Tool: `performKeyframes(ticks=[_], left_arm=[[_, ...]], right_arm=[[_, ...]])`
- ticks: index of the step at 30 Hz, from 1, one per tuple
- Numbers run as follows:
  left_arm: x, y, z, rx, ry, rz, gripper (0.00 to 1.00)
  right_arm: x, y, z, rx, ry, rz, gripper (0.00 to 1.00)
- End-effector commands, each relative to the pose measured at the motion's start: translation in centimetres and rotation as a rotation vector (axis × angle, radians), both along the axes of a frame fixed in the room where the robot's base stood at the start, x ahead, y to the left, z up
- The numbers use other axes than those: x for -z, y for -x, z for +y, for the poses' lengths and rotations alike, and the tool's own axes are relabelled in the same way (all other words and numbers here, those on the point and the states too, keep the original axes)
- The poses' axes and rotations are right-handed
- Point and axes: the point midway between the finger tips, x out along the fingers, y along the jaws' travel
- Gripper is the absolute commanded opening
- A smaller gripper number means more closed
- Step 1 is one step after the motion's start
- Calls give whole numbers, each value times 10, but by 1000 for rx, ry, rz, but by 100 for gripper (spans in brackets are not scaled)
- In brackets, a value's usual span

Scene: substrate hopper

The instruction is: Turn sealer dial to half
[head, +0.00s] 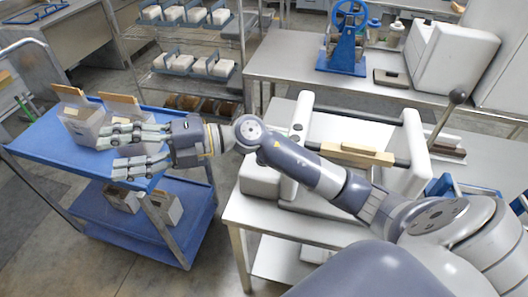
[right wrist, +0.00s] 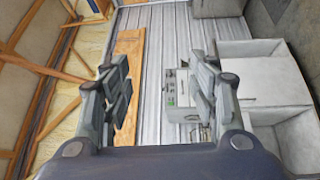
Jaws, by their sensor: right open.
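A white machine (head: 414,140) with a wooden-faced bar (head: 350,154) across it stands on the near metal table; it looks like the sealer. I cannot make out its dial, and my right arm crosses in front of part of the machine. My right gripper (head: 112,150) is open and empty, with its fingers pointing left above the blue cart (head: 52,143), well left of the machine. In the right wrist view, its fingers (right wrist: 158,85) are spread apart with nothing between them. My left gripper is not in view.
A black-knobbed lever (head: 458,97) rises at the machine's right. A blue press (head: 346,45) and a white box machine (head: 450,60) stand on the back table. A rack (head: 190,48) holds bagged blocks.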

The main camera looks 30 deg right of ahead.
Motion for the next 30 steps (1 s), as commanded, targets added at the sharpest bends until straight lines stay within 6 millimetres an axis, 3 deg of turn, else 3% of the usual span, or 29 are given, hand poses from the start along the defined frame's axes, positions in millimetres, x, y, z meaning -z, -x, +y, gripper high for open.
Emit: performKeyframes(ticks=[2,5,9,12,15,18,23,26,30], left_arm=[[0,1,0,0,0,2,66],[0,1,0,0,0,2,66],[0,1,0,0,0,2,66],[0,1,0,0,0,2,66],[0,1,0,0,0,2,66],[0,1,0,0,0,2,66],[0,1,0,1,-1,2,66],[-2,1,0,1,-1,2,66],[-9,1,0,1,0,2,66]], right_arm=[[30,-1,-7,-77,221,-19,54],[71,-7,-36,-142,505,6,54],[113,-21,-109,-153,893,106,54],[124,-28,-175,-114,1138,219,54],[122,-30,-238,-52,1334,345,54],[113,-26,-282,4,1458,448,54],[104,-20,-316,53,1550,541,54],[106,-19,-322,59,1566,560,54],[124,-17,-322,55,1568,563,54]])
